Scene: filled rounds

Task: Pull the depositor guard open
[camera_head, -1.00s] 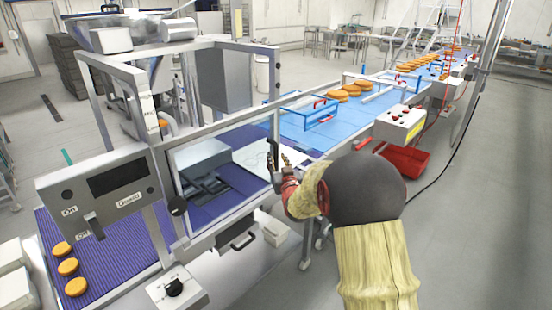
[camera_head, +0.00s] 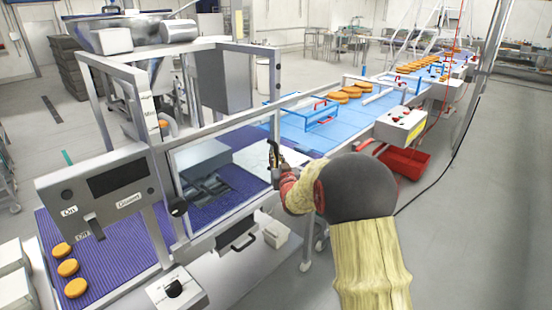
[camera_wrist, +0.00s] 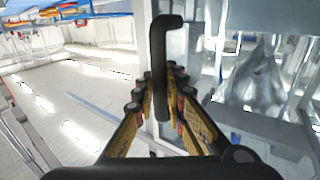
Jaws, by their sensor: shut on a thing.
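The depositor guard (camera_head: 222,132) is a framed, see-through panel on the near side of the depositor frame, over the purple belt. Its black bar handle (camera_head: 271,152) is at the panel's right end. In the wrist view the handle (camera_wrist: 165,50) stands upright with a bent top, between the fingers. My gripper (camera_head: 277,164) is shut on this handle, and it also shows in the wrist view (camera_wrist: 163,88). The arm and wrist hide part of the area just right of the handle. The panel appears in or very close to its frame; any small gap cannot be told.
A control box (camera_head: 104,197) with a lever and labels stands front left. Orange rounds (camera_head: 68,267) lie on the purple belt (camera_head: 110,250). More rounds lie on the blue belt (camera_head: 310,125) behind. A red bin (camera_head: 403,160) is right of my arm. Grey floor (camera_head: 470,230) is clear at right.

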